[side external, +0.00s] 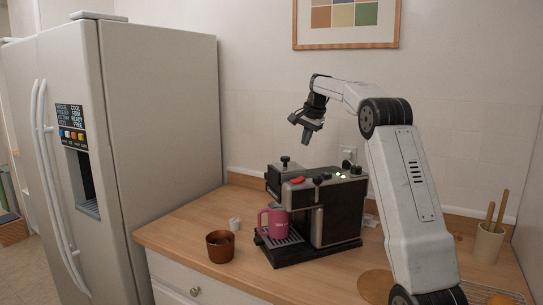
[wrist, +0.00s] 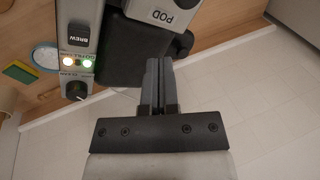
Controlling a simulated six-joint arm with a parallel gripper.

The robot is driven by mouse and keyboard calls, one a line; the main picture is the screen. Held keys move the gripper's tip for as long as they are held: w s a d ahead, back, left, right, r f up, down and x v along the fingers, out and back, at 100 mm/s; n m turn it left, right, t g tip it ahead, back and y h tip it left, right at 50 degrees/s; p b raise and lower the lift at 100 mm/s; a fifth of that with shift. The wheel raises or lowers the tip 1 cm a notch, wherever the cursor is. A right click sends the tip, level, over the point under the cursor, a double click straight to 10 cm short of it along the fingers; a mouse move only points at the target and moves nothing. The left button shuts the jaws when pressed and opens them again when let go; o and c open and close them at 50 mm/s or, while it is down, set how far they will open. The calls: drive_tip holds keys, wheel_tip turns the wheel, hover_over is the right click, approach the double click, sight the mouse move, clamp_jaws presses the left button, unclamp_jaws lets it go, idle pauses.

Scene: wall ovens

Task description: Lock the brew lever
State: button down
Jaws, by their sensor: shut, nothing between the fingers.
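The coffee machine (side external: 335,215) stands on the wooden counter, black with a silver top. In the wrist view its panel carries a BREW label (wrist: 80,41), lit indicator lights (wrist: 78,62) and a dark knob (wrist: 76,91). A silver part marked POD (wrist: 164,16) is at the top. Black levers or knobs show on the machine's top and front in the side view; I cannot tell which is the brew lever. A pink mug (side external: 277,223) stands on the drip tray. My gripper (side external: 307,139) is above the machine, clear of it; its fingers (wrist: 158,66) are together and empty.
A brown cup (side external: 220,247) and a small white cup (side external: 235,224) stand left of the machine. A utensil crock (side external: 488,243) is at the right. The refrigerator (side external: 165,130) borders the counter's left. A wall with an outlet is behind; the air above the machine is free.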

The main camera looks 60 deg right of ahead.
drive_tip(key=s+r+m+g+y, duration=0.1)
drive_tip(key=s+r+g+y, duration=0.2)
drive_tip(key=s, duration=0.6)
drive_tip(key=shift+a+m+g, duration=0.3)
drive_tip(key=shift+a, duration=0.1)
drive_tip(key=shift+s+a+f, duration=0.1)
drive_tip(key=shift+a+f, duration=0.15)
drive_tip(key=shift+f, duration=1.35)
drive_tip(key=shift+w+a+f, duration=0.1)
drive_tip(key=shift+a+f, duration=0.15)
drive_tip(key=shift+f, duration=1.3)
drive_tip(key=shift+s+a+f, duration=0.1)
drive_tip(key=shift+a+f, duration=0.15)
drive_tip(key=shift+f, duration=1.35)
drive_tip(key=shift+w+a+f, duration=0.15)
drive_tip(key=shift+w+a, duration=0.05)
drive_tip(key=shift+a, duration=0.8)
drive_tip(key=shift+w+a+f, duration=0.15)
drive_tip(key=shift+w+a, duration=0.05)
drive_tip(key=shift+a, duration=0.75)
